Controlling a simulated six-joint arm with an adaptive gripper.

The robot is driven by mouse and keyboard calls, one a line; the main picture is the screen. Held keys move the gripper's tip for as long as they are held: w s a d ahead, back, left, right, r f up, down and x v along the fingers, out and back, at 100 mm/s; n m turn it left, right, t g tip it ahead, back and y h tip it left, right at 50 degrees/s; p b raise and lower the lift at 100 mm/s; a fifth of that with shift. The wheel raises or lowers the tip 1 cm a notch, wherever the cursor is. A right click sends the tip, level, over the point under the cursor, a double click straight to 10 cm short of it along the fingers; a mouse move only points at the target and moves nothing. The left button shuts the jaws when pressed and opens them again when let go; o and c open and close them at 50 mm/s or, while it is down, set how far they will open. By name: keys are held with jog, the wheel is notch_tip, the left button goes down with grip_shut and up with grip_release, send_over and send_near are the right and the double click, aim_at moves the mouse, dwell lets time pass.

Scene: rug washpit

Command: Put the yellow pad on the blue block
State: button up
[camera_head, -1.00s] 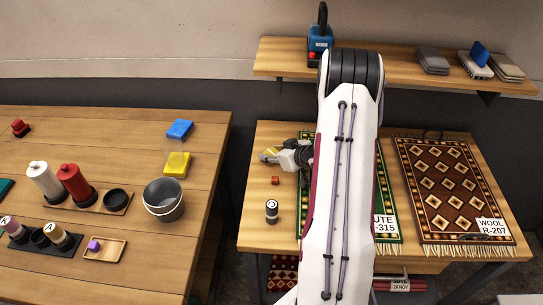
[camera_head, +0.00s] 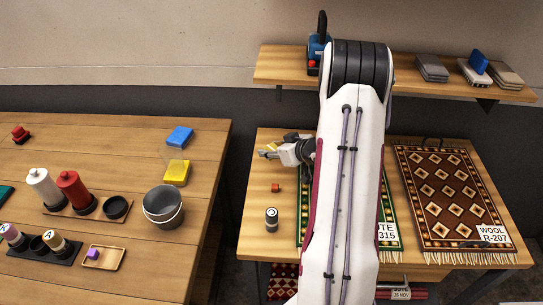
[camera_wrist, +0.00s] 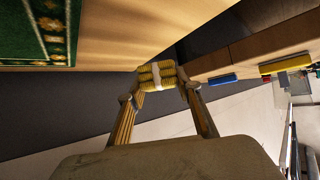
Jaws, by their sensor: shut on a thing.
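The yellow pad (camera_wrist: 157,76), ribbed with a white band, is between my fingertips in the wrist view. My gripper (camera_wrist: 160,82) is shut on it. In the head view my gripper (camera_head: 268,153) is above the back left part of the right table, pointing left; a little yellow shows there. The blue block (camera_head: 179,136) lies at the back right of the left table, apart from my gripper across the gap. It also shows in the wrist view (camera_wrist: 222,79). A yellow block (camera_head: 177,174) is near it, with a clear thing between them.
A shelf (camera_head: 400,66) runs behind. A gap separates the tables.

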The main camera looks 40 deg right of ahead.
aim_at(271, 148)
jog(key=shift+r, duration=2.3)
jog(key=w+a+r+n+y, duration=0.2)
jog(key=w+a+r, duration=0.2)
jog(key=w+a, duration=0.6)
jog(key=w+a+r+n+y, duration=0.2)
jog(key=w+a+r, duration=0.3)
jog(key=w+a, duration=0.6)
jog(key=w, duration=0.2)
jog(key=shift+w+a+n+g, duration=0.3)
jog(key=shift+w+g, duration=0.05)
jog(key=shift+g, duration=0.05)
